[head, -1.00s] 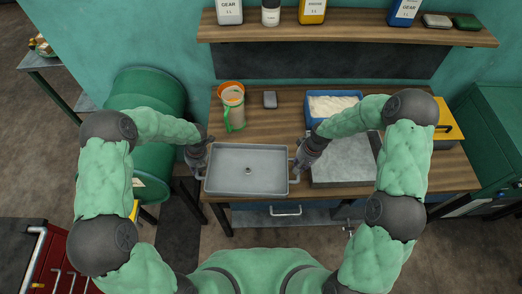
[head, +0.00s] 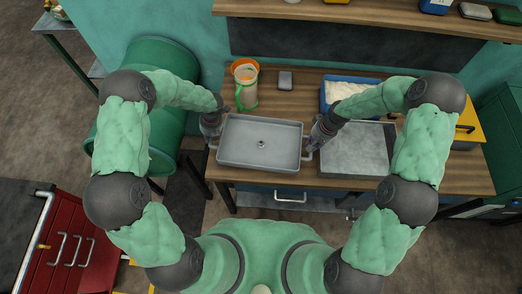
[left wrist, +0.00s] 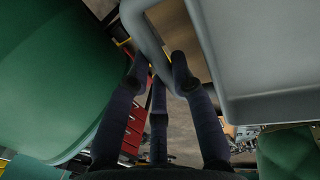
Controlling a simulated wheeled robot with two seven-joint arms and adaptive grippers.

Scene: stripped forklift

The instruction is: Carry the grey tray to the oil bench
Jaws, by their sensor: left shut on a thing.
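The grey tray (head: 245,155) is shallow and rectangular, with a small round fitting in its middle and a handle at each end. It is level, over the left front part of the wooden bench (head: 300,88); I cannot tell whether it touches the top. My left gripper (head: 211,137) is shut on the tray's left handle. In the left wrist view, its dark fingers (left wrist: 160,70) are around the grey handle (left wrist: 148,35), beside the tray wall (left wrist: 215,65). My right gripper (head: 310,146) is at the right handle; its fingertips are too hidden to tell their state.
A green drum (head: 158,58) is left, a red cabinet (head: 65,240) lower left.

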